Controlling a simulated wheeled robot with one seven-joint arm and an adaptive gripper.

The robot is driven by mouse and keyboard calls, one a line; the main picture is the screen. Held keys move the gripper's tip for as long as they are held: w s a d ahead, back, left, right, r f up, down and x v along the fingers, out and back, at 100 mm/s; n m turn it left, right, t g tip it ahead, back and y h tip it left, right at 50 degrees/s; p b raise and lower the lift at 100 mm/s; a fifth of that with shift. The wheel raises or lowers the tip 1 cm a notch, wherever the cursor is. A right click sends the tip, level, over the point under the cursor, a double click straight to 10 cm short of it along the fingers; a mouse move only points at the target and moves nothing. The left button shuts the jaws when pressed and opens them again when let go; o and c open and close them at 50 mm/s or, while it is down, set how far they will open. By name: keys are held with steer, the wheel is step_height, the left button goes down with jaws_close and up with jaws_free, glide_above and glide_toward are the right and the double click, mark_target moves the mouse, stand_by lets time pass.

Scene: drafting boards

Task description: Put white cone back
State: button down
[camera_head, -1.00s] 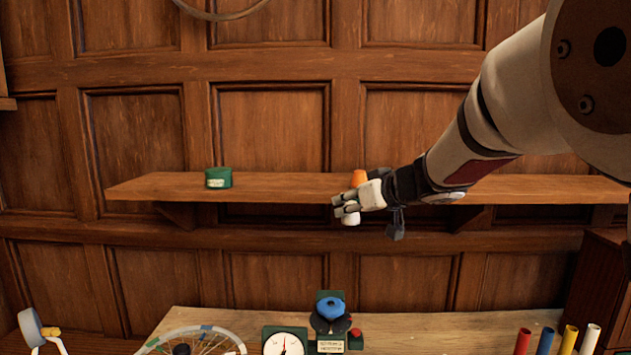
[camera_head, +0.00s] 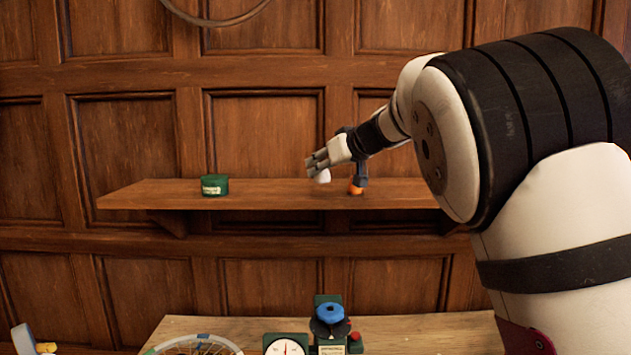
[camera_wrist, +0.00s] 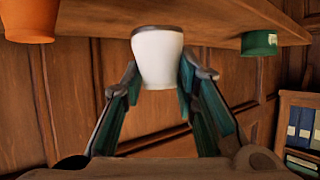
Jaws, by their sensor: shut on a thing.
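The white cone (camera_wrist: 158,58) is between the two fingers of my gripper (camera_wrist: 160,82) in the wrist view, and the gripper is shut on it. In the head view the white cone (camera_head: 323,176) shows just below the fingertips of my gripper (camera_head: 318,164), at the level of the wooden shelf (camera_head: 270,195). I cannot tell whether the cone touches the shelf. Part of the cone is hidden by the fingers.
An orange cone (camera_head: 356,189) stands on the shelf just right of the white one; it also shows in the wrist view (camera_wrist: 30,22). A green tin (camera_head: 215,186) stands further left. The shelf between is clear. A bench below holds a dial gauge (camera_head: 284,346) and a wheel (camera_head: 198,346).

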steer(key=w, duration=0.1)
steer(key=w+a, duration=0.1)
steer(key=shift+w+a+f, duration=0.2)
steer(key=shift+w, duration=0.2)
steer(key=shift+f+p, duration=0.5)
steer(key=shift+f, duration=1.2)
steer(key=c, duration=1.2)
jaws_free()
steer(key=shift+c, duration=0.2)
